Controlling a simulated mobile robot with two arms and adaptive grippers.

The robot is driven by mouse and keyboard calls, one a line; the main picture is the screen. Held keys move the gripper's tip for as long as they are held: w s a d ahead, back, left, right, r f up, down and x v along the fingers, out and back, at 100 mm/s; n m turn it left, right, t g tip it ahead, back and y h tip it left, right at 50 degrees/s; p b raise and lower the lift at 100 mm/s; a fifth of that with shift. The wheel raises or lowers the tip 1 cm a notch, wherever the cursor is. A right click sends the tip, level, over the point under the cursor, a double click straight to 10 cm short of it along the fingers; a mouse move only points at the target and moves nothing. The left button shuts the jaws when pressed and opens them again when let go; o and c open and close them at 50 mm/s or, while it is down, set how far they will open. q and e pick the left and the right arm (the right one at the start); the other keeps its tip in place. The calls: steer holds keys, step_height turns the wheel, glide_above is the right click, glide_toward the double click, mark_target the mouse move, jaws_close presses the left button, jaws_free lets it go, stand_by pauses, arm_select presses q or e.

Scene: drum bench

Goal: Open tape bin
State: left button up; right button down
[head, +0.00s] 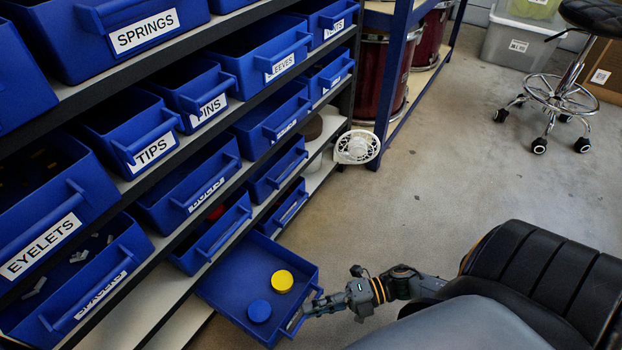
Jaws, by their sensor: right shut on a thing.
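A blue bin (228,299), which appears to be the tape bin, sticks out from the lowest shelf of the rack. Its label cannot be read from here. A yellow tape roll (282,281) and a blue tape roll (259,310) lie flat inside it. My right gripper (303,313) is at the bin's front edge, shut on its handle; the fingertips and the handle are partly hidden. My left gripper is not in view.
Blue bins such as the EYELETS bin (45,220) and the TIPS bin (137,143) fill the rack above. A white round part (357,147) sits at the rack's end. Floor between is clear.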

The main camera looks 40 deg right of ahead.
steer(key=c, duration=1.4)
jaws_free()
steer(key=shift+d, duration=0.1)
steer(key=v, duration=1.2)
steer(key=shift+s, duration=0.1)
